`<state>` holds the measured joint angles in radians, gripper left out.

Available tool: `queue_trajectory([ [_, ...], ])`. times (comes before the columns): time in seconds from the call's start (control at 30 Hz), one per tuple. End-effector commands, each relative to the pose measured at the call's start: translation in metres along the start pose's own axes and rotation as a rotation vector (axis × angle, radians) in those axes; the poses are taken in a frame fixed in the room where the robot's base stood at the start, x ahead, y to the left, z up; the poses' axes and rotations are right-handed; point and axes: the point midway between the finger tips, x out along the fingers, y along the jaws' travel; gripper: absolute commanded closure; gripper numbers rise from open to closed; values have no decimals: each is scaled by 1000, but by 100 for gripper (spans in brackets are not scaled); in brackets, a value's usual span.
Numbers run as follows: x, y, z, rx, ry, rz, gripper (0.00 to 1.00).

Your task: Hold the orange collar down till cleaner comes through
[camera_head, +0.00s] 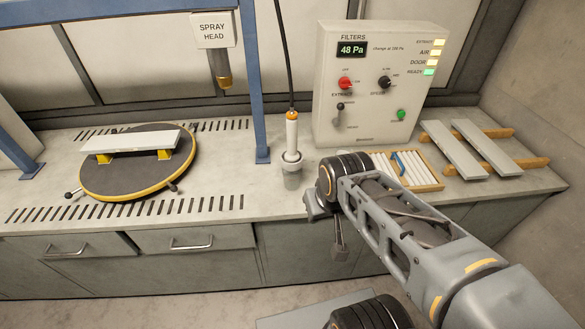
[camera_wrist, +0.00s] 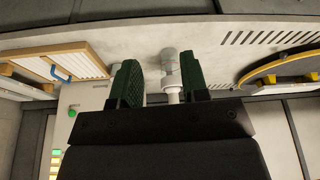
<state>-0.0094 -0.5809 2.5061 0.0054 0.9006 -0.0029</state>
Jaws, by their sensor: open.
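The orange collar (camera_head: 292,116) is a small ring at the top of an upright white cylinder (camera_head: 292,135), with a black cable rising from it. My gripper (camera_wrist: 160,72) is open and empty, with green finger pads. In the head view it sits to the right of the cup and nearer the camera, apart from the collar.
A filter control box (camera_head: 365,85) stands behind, right of the cylinder; its display reads 48 Pa. A blue frame post (camera_head: 254,100) stands to the left. A round turntable (camera_head: 105,180), a spray head (camera_head: 220,70), a slatted filter (camera_head: 426,176) and grey boards (camera_head: 452,150) are around.

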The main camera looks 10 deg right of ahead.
Motion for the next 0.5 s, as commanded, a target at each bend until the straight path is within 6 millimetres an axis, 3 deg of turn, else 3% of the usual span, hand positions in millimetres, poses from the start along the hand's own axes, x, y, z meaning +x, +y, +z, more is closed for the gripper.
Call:
queue_trajectory([
  [0.07, 0, 0, 0, 0, 0, 0, 66],
  [0.4, 0, 0, 0, 0, 0, 0, 99],
  [0.5, 0, 0, 0, 0, 0, 0, 100],
])
